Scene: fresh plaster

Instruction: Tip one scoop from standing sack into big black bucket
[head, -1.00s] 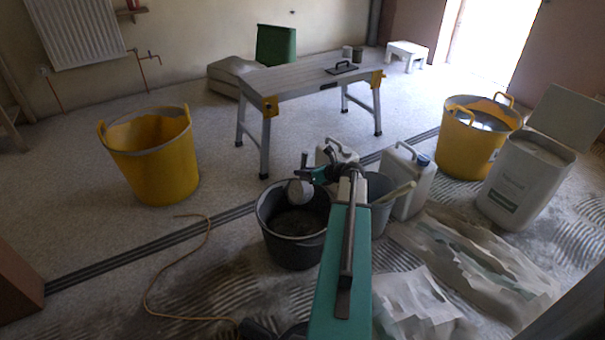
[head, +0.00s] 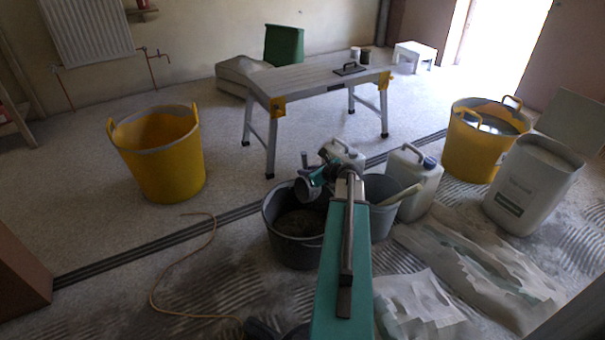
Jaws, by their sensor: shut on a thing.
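The big black bucket (head: 283,248) stands on the floor just left of my arm, with grey-brown material showing inside. My gripper (head: 320,176) is above the bucket's back right rim, shut on the scoop (head: 306,189). The scoop is tilted over the bucket opening; whether anything is left in it cannot be seen. The standing sack (head: 525,195), whitish with a dark green label and an open top showing pale contents, is at the right, well away from my gripper.
A grey bucket (head: 381,222) with a pale handle sticking out and white canisters (head: 412,190) stand close right of my arm. Yellow tubs stand left (head: 160,165) and right (head: 470,155). A folding workbench (head: 315,85) is behind. Crumpled sheeting (head: 470,265) and an orange cable (head: 165,275) lie on the floor.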

